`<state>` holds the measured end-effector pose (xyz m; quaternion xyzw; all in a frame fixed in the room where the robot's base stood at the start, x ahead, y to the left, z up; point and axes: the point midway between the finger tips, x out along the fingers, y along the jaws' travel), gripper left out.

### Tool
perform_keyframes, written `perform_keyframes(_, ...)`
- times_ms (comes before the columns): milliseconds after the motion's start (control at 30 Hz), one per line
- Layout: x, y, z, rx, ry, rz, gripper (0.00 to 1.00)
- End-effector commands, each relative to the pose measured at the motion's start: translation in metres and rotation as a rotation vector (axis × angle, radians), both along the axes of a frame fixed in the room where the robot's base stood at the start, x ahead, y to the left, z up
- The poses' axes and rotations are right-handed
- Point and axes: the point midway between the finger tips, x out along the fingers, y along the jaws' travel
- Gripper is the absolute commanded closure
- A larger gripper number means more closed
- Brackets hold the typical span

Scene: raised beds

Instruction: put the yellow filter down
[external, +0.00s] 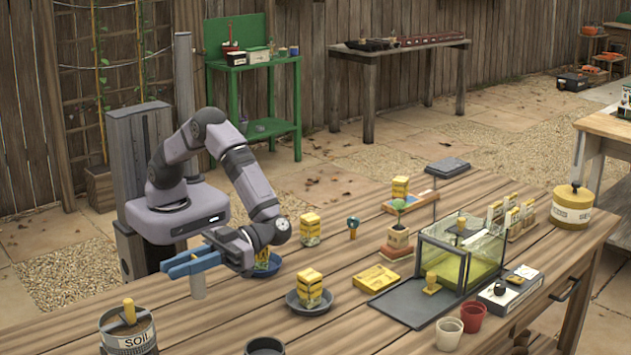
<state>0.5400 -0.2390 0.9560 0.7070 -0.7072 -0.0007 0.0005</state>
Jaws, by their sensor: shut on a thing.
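My gripper (180,263), with blue fingers, reaches left from the wrist, low over the front left of the table. I cannot make out for sure which thing is the yellow filter. A yellow block-like item (309,284) sits in a dark dish right of my gripper. Similar ones stand behind it (310,228) and partly behind my wrist, over a blue dish (262,271).
A soil tin (128,335) stands at the front left. A clear-walled tank (462,255) on a dark tray (398,305), a yellow box (376,278) and two pots (473,317) are to the right.

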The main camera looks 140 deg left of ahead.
Motion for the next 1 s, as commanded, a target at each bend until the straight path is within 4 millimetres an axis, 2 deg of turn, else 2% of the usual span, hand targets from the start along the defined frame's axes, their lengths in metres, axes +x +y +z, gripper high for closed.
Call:
perform_keyframes(267, 0.000, 0.000, -0.007, 0.000, -0.001, 0.000, 1.00)
perform_keyframes(600, 0.000, 0.000, -0.041, 0.000, 0.000, 0.000, 1.00)
perform_keyframes(1000, 0.000, 0.000, -0.045, 0.000, -0.001, 0.000, 1.00)
